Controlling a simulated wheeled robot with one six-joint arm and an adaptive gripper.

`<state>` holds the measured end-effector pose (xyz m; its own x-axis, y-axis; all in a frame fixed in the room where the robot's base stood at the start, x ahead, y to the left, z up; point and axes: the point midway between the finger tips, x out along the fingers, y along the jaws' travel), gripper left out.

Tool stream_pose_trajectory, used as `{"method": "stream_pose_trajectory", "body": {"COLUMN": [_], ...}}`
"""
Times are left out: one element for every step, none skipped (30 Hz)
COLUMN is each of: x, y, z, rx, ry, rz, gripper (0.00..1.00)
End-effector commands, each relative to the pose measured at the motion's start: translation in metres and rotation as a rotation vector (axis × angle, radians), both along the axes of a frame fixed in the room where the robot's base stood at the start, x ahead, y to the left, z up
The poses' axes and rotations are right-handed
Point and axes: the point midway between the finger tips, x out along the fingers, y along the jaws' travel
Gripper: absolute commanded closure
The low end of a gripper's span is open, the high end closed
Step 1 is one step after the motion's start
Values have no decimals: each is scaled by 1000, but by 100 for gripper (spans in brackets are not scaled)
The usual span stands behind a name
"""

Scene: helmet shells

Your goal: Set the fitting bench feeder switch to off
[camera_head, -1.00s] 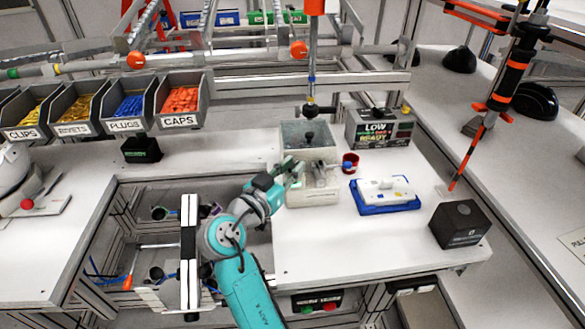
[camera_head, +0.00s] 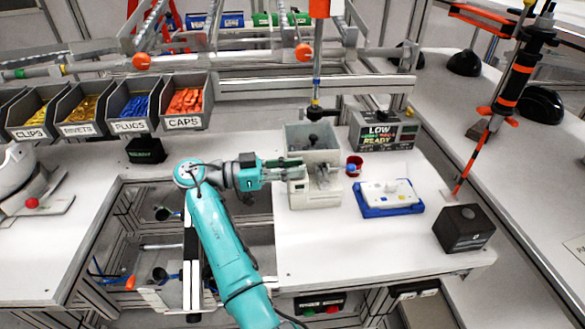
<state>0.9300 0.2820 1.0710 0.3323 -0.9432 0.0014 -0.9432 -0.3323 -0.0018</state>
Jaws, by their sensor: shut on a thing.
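The fitting bench feeder (camera_head: 318,196) is a pale box with a grey open hopper (camera_head: 312,132) on top, holding dark pieces. It stands in the middle of the white bench. My gripper (camera_head: 300,168) reaches in from the left, level, with its fingertips at the feeder's left front, below the hopper. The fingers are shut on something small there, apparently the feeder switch. The switch is hidden by the fingers, so its position cannot be read.
A blue tray (camera_head: 390,208) with a white part and a black box (camera_head: 463,229) lie farther right. A display reading LOW and READY (camera_head: 383,131) stands behind. Bins (camera_head: 130,112) line the back left.

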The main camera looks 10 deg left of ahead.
Motion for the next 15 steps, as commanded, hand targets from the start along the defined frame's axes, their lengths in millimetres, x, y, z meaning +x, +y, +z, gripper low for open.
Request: {"method": "stream_pose_trajectory", "body": {"x": [1, 1, 1, 1, 1, 1, 1, 1, 1, 1, 1, 1, 1, 1, 1], "y": [0, 0, 0, 0, 0, 0, 0, 0, 0, 0, 0, 0, 0, 0, 0], "z": [-1, -2, -1, -1, -2, -2, -2, -2, -3, -3, -3, -3, -3, -3, -3], "rx": [0, -1, 0, -1, 0, 1, 1, -1, -1, 0, 0, 0, 0, 0, 0], "ry": [4, 5, 4, 5, 4, 4, 4, 5, 5, 5, 5, 5, 5, 5, 5], "rz": [-19, -29, -39, -46, -52, -60, -64, -67, -70, -72, -74, -75, -76, -76, -76], "gripper": [100, 100, 100, 100, 100, 100, 100, 100, 100, 100, 100, 100, 100, 100, 100]}}
